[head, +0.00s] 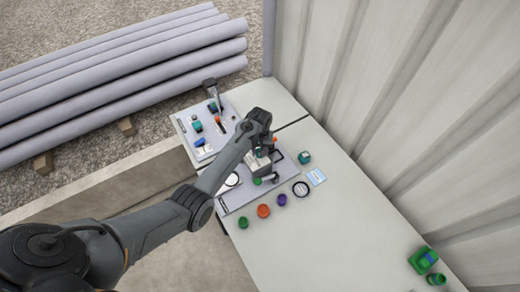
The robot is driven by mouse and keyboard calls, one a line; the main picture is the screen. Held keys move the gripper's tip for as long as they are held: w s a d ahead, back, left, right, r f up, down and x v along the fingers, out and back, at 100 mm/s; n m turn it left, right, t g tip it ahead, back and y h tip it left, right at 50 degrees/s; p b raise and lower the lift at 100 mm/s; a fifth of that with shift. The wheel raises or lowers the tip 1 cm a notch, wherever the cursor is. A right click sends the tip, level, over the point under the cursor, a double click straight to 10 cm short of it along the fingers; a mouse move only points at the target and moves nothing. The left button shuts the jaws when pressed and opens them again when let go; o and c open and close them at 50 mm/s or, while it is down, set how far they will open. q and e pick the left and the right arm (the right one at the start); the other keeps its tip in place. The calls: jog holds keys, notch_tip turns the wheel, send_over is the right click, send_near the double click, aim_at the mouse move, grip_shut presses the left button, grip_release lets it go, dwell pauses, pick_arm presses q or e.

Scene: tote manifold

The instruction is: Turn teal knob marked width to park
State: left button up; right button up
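My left arm reaches in from the lower left of the head view. Its gripper (262,170) is over the near grey panel (235,197), and its fingers are too small and covered to tell whether they are open or shut. Small teal pieces (197,126) show on the far panel (205,150), and another teal piece (304,157) stands on the table right of the gripper. I cannot read any label, so I cannot tell which one is marked width. Part of the near panel is hidden behind my arm. My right gripper is not in view.
Green (243,222), orange (263,211) and purple (282,199) round pieces line the near panel's front edge. A corrugated wall (400,100) bounds the right.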

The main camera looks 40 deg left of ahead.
pick_arm(q)
jog(key=shift+r+m+p, duration=0.15)
jog(key=shift+m+p, duration=0.65)
jog(key=shift+p, duration=0.1)
jog(key=shift+m+p, duration=0.9)
jog(key=shift+m, duration=0.3)
jog(key=shift+m+p, duration=0.6)
jog(key=shift+m, duration=0.6)
jog(key=shift+m+p, duration=0.45)
jog(key=shift+m, duration=1.15)
jog(key=shift+f, duration=0.2)
jog(key=o, duration=1.1)
jog(key=shift+c, duration=0.2)
